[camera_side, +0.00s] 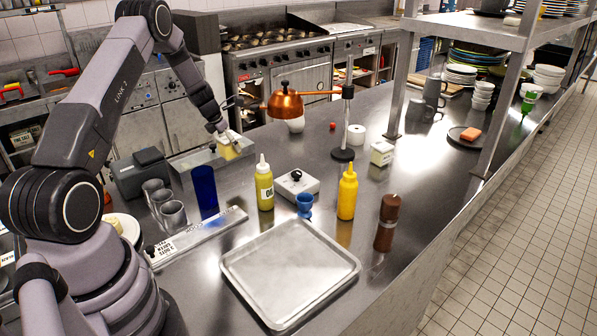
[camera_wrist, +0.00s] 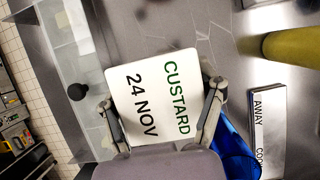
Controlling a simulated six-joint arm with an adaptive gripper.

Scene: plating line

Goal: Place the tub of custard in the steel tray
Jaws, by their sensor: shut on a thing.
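The tub of custard (camera_side: 227,152) is pale yellow in the side view. In the wrist view its white lid (camera_wrist: 150,95) reads "CUSTARD 24 NOV". My gripper (camera_side: 231,141) is shut on the tub, with one finger on each side of it in the wrist view (camera_wrist: 163,118). The tub is at the back left, at or just above a long steel container; I cannot tell whether it touches it. The steel tray (camera_side: 262,299) lies flat and empty at the front of the counter, well toward the camera from my gripper.
A copper heat lamp (camera_side: 285,104) overhangs behind. Another pale tub (camera_side: 382,154) stands right.

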